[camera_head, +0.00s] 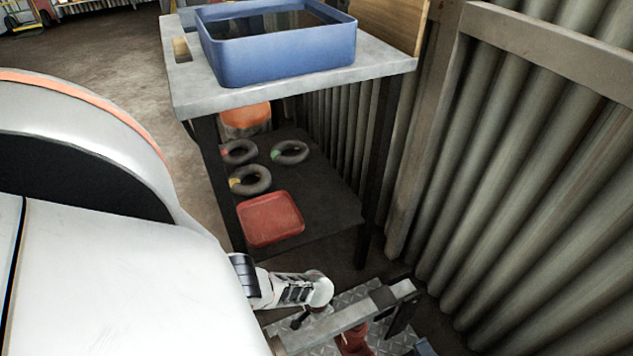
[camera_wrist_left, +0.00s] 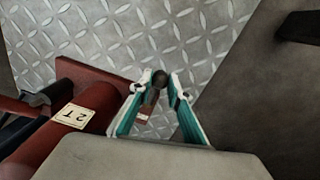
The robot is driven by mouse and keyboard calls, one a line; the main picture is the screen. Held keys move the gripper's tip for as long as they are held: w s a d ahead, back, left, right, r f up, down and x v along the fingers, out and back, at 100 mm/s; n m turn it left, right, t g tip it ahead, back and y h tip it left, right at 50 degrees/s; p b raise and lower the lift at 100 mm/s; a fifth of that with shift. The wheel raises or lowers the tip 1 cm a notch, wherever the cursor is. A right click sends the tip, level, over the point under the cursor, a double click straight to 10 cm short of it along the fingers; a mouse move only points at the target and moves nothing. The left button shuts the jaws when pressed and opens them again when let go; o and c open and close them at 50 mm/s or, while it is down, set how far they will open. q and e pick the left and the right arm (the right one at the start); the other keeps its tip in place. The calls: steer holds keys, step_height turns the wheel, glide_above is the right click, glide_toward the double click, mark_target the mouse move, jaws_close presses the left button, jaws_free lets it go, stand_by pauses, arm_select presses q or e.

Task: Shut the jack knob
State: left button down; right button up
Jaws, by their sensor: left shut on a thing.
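The jack (camera_wrist_left: 70,130) is red with a "2T" label and lies at the left of the left wrist view. In the head view a red part of it (camera_head: 355,342) shows low down, beneath a grey bar. A small dark round knob (camera_wrist_left: 158,78) sits between the teal fingertips of my left gripper (camera_wrist_left: 159,82), which is shut on it. In the head view my left gripper (camera_head: 300,319) is small and dark, low beside the grey bar. The way the knob joins the jack is partly hidden by the fingers. My right gripper is out of view.
The grey bar (camera_head: 345,322) lies over a diamond-tread plate (camera_head: 352,297) on the floor. A table with a blue basin (camera_head: 285,60) stands behind. Its lower shelf (camera_head: 320,205) holds several rings and a red tray (camera_head: 270,218). A corrugated wall (camera_head: 530,170) closes the right side.

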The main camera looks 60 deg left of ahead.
arm_select(q)
steer(key=shift+s+f, duration=0.1)
steer(key=shift+s, duration=0.05)
steer(key=c, duration=1.9)
jaws_free()
step_height(320, 180, up, 12)
steer(key=shift+a, duration=0.2)
